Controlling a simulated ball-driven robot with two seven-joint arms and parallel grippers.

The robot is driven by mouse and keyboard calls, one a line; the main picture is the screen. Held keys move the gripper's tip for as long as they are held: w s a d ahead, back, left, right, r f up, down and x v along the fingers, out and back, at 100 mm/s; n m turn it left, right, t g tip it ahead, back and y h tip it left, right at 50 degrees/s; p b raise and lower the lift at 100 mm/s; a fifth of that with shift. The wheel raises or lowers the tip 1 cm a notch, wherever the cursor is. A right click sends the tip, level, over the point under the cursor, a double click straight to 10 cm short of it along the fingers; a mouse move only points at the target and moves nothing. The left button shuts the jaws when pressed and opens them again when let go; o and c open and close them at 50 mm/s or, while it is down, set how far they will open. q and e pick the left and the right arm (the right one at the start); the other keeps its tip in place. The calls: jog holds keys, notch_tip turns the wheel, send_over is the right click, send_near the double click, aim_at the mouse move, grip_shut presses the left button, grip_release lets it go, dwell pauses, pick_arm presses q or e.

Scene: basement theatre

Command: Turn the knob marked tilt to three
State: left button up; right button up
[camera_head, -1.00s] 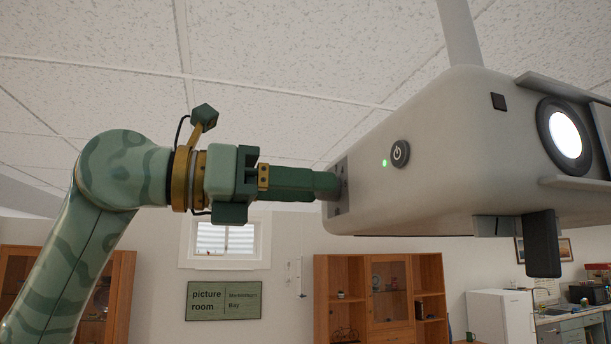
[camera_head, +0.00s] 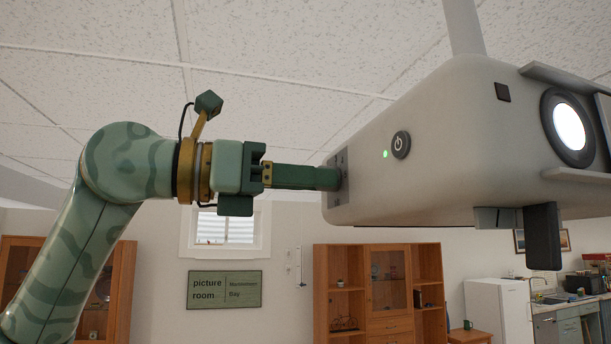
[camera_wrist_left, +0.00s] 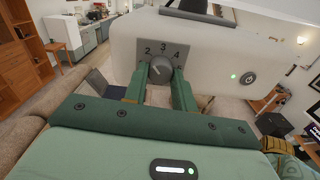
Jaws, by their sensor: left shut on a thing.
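The grey projector (camera_head: 450,150) hangs from the ceiling by a pole, with a dial plate (camera_head: 336,203) on its left end. In the left wrist view a round dark-grey knob (camera_wrist_left: 162,69) sits on that plate (camera_wrist_left: 184,76), with 2, 3 and 4 readable in an arc above it. A pale mark on the knob seems to lie left of its middle; its exact number is unclear. My left gripper (camera_head: 335,179) is shut on the knob, one finger on each side; the fingertips (camera_wrist_left: 161,80) hide parts of it. The word tilt is not readable. My right gripper is out of view.
A round power button (camera_head: 401,145) and a lit green light are on the projector's side. A dark block (camera_head: 543,237) hangs under it, and a bright lens (camera_head: 569,134) faces right. Wooden cabinets (camera_head: 377,290) stand far below. The space around my left forearm is clear.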

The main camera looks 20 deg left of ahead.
pick_arm(q)
jog(key=shift+m+p, duration=1.05)
jog(key=shift+m, duration=2.75)
jog(key=o, duration=1)
jog(key=shift+a, duration=0.1)
